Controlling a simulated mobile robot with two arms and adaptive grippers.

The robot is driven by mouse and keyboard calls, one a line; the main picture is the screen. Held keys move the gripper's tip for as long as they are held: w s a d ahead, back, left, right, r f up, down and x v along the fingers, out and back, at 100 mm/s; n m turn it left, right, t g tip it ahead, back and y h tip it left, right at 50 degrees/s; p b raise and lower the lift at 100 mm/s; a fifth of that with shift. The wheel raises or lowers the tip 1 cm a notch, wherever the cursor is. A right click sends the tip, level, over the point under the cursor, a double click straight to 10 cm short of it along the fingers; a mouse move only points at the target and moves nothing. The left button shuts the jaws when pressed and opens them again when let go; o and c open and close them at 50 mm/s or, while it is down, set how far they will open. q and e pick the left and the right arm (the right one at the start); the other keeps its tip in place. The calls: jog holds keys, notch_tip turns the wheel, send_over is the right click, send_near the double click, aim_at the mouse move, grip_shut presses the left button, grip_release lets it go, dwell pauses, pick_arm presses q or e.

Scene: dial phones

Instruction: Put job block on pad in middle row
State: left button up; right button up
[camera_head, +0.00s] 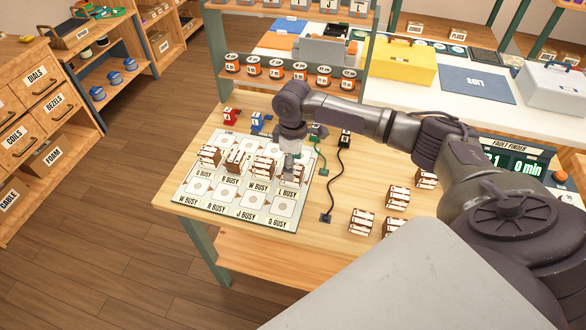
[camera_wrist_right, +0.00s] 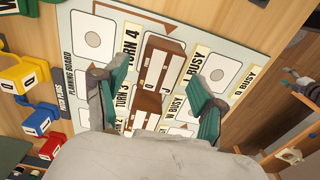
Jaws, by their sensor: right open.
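The planning board (camera_head: 185,188) lies on the wooden table, with rows of pads and "BUSY" labels. Several brown-and-white job blocks (camera_head: 236,159) stand in a line along its middle row; the rightmost is partly hidden by my right gripper (camera_head: 290,164). In the right wrist view my right gripper (camera_wrist_right: 158,98) is open, its green-tipped fingers apart. A job block (camera_wrist_right: 162,62) marked Q and J stands on the board (camera_wrist_right: 122,12) between and beyond the fingertips, with more blocks lined up below it. I cannot tell whether the fingers touch it. My left gripper is not in view.
More job blocks (camera_head: 398,197) stand on the table to the right. A black cord (camera_head: 333,185) lies beside the board. Red (camera_head: 230,116) and blue (camera_head: 259,121) plugs stand behind it. A fault finder screen (camera_head: 510,160) stands at the right. Some front-row pads are bare.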

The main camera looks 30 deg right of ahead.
notch_tip(320, 180, up, 10)
jog(key=b, duration=0.1)
jog(key=shift+f, duration=0.15)
dwell(0.4)
